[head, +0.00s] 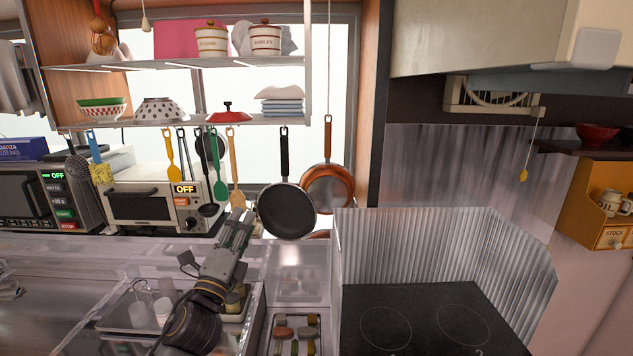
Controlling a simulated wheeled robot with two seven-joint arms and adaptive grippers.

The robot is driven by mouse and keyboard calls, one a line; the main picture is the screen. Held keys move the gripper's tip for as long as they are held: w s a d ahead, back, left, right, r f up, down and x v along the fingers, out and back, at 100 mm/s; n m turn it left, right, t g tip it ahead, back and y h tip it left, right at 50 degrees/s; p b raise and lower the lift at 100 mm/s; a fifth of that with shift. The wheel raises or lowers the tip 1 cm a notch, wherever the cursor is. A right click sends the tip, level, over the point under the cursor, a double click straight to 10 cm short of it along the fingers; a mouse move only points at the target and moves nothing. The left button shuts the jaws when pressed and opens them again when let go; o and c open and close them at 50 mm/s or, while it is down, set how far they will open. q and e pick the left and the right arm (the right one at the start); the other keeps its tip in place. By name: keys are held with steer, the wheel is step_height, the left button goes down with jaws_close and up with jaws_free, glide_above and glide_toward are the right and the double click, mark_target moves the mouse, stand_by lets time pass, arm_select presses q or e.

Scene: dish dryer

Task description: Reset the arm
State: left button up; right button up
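My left arm comes in from the bottom, over the sink area. Its gripper (242,216) points up and away, in front of the hanging utensils and left of the black frying pan (286,208). Nothing is clearly seen held in it. Its fingers look close together, but the small view does not show whether they are open or shut. My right gripper is not in view.
A tray (115,318) with white cups (140,314) lies beneath my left arm. A black cooktop (425,322) with a corrugated metal guard (400,248) stands at right. A toaster oven (155,205) and a microwave (45,196) are at left. A shelf (180,64) hangs above.

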arm_select(q)
steer(key=s+a+f+n+g+y, duration=0.25)
steer(key=f+n, duration=0.25)
steer(key=f, duration=0.3)
steer(key=s+a+f+n+g+y, duration=0.25)
steer(key=f+n+g, duration=0.2)
steer(key=f, duration=0.25)
steer(key=s+a+f+n+g+y, duration=0.1)
steer(key=s+a+f+n+g, duration=0.15)
steer(key=f+n, duration=0.4)
steer(key=s+d+f+n+g+h, duration=0.25)
steer(key=s+f+n+g, duration=0.5)
steer(key=s+f, duration=1.15)
steer(key=s+f+m+g, duration=0.1)
steer(key=s+f+g, duration=0.15)
steer(key=f, duration=1.35)
steer(key=s+f+m+g, duration=0.1)
steer(key=s+f, duration=0.2)
steer(key=f, duration=1.3)
steer(key=s+a+f, duration=0.2)
steer(key=s+f, duration=0.7)
steer(key=s, duration=0.1)
steer(key=s+a+f, duration=0.2)
steer(key=s+f, duration=0.7)
steer(key=s, duration=0.2)
steer(key=shift+s+f+g+y, duration=0.15)
steer(key=shift+f+g+y, duration=0.05)
steer(key=shift+g+y, duration=0.2)
